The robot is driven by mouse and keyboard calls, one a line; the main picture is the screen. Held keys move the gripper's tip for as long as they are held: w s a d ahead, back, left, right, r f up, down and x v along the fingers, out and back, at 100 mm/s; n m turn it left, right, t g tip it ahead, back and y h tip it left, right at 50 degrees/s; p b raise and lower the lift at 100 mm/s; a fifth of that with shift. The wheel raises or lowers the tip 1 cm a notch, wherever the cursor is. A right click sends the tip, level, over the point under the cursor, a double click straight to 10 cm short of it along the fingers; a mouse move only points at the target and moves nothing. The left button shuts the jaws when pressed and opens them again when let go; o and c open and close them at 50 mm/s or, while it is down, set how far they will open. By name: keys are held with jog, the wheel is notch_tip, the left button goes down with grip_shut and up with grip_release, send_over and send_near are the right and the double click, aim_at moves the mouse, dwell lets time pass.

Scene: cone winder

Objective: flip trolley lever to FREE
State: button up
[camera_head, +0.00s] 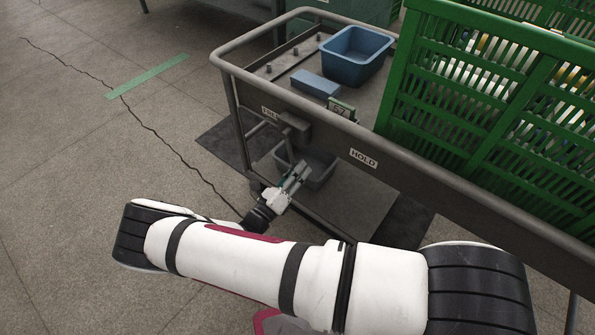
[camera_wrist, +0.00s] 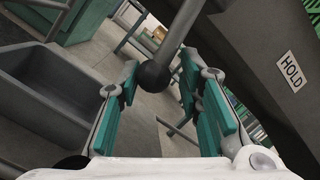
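The trolley (camera_head: 240,75) has a grey side rail with a FREE label (camera_head: 271,113) on the left and a HOLD label (camera_head: 363,158) on the right. The HOLD label also shows in the wrist view (camera_wrist: 291,71). The lever is a grey rod (camera_wrist: 182,25) ending in a dark ball knob (camera_wrist: 153,76) in the wrist view. In the head view the lever is hard to make out near a bracket (camera_head: 295,122) under the rail. My gripper (camera_head: 298,172) is below the rail, fingers apart. In the wrist view the knob appears between the fingertips (camera_wrist: 158,82); no contact is visible.
A blue bin (camera_head: 356,57), a blue block (camera_head: 315,84) and a green crate (camera_head: 480,90) are on the trolley. A grey tub (camera_head: 318,170) is below, close to my gripper. Floor at the left is open.

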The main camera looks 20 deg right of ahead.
jog(key=shift+o, duration=0.6)
jog(key=shift+d, duration=0.1)
jog(key=v, duration=1.2)
